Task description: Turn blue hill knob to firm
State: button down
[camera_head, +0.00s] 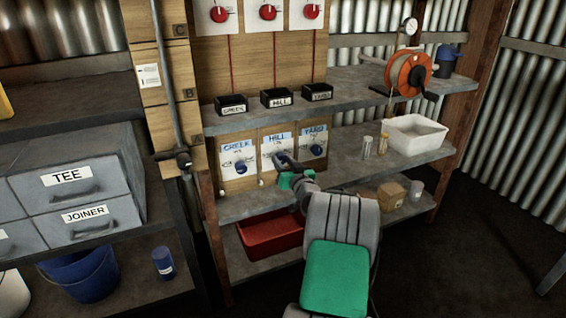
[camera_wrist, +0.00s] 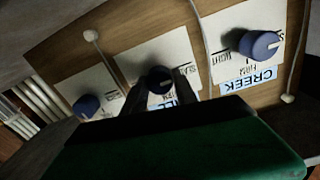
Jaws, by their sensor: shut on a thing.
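The blue hill knob (camera_wrist: 158,79) sits on the middle white card, under the HILL label (camera_head: 277,138) in the head view. My gripper (camera_wrist: 160,92) is shut on this knob, with one dark finger on each side of it in the wrist view. The green gripper body hides the lower part of the hill card. The words beside the knob are partly covered, and I cannot tell for sure where its pointer mark stands. In the head view my gripper (camera_head: 285,163) reaches the middle card and covers most of the knob.
The blue creek knob (camera_head: 241,167) and blue yard knob (camera_head: 316,150) flank the hill knob closely. Black labelled boxes (camera_head: 278,97) stand on the shelf above. A red tray (camera_head: 270,236) lies below. Two small jars (camera_head: 368,147) and a white basin (camera_head: 414,137) stand to the right.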

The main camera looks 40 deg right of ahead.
dwell(0.4)
jog(key=m+p, duration=0.2)
jog(key=m, duration=0.1)
jog(key=shift+r+m, duration=0.1)
jog(key=shift+m, duration=0.3)
jog(key=m+p, duration=0.2)
jog(key=m, duration=0.3)
jog(key=shift+p, duration=0.4)
jog(key=m+p, duration=0.2)
jog(key=m, duration=0.2)
jog(key=shift+m+p, duration=0.3)
jog(key=shift+m, duration=0.1)
jog(key=shift+m+p, duration=1.1)
jog(key=shift+m, duration=0.9)
jog(key=shift+y, duration=0.4)
jog(key=c, duration=1)
grip_release()
jog(key=shift+o, duration=0.2)
jog(key=shift+s, duration=0.1)
